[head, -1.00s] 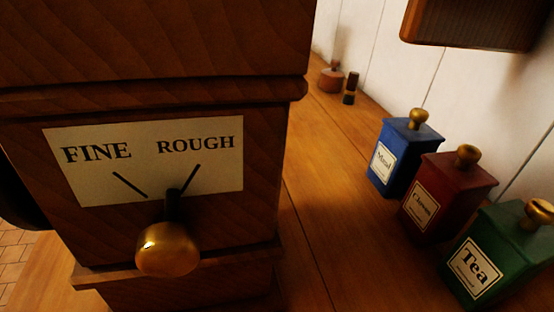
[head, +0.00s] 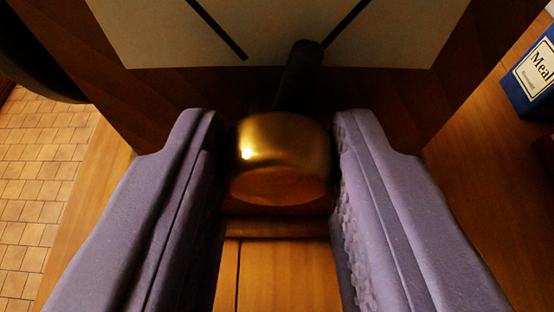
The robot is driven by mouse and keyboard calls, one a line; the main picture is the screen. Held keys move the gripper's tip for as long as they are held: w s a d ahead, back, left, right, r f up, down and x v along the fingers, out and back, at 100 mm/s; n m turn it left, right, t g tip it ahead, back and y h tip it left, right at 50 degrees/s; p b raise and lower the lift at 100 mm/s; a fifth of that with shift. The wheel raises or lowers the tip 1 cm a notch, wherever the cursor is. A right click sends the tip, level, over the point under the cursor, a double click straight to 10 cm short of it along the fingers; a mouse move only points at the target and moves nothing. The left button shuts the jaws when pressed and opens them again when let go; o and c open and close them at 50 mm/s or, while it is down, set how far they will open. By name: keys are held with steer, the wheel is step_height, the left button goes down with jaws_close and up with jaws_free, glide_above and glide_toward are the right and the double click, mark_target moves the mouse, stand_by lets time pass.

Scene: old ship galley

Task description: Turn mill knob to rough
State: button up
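The mill is a dark wooden box with a pale label plate (head: 290,25) bearing two black lines. The round brass knob (head: 282,160) is on its front below the plate. Its black pointer (head: 298,75) leans up and right, its tip close to the right-hand line, which is the ROUGH line in the earlier view. My gripper (head: 280,150) has its two purple fingers on either side of the knob, pressed close against its left and right sides. The words on the plate are out of view now.
A blue tin with a white label (head: 535,75) stands at the right edge on the wooden counter (head: 490,150). Tiled floor (head: 40,190) lies below at the left. A dark rounded part (head: 35,55) sticks out at the mill's left side.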

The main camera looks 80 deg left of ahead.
steer(key=shift+c, duration=1.3)
steer(key=p, duration=0.1)
steer(key=m+g+p, duration=0.1)
steer(key=shift+w+r+m+p, duration=0.1)
steer(key=shift+r+m+p, duration=0.2)
steer(key=shift+p, duration=0.1)
steer(key=shift+w+m+g+p, duration=0.1)
steer(key=shift+m+g+p, duration=0.4)
steer(key=shift+f+m+g, duration=0.3)
steer(key=shift+f+m, duration=0.05)
steer(key=shift+m, duration=0.25)
steer(key=o, duration=1)
steer(key=shift+o, duration=0.2)
steer(key=p+v, duration=0.2)
steer(key=v, duration=0.6)
steer(key=shift+f, duration=0.2)
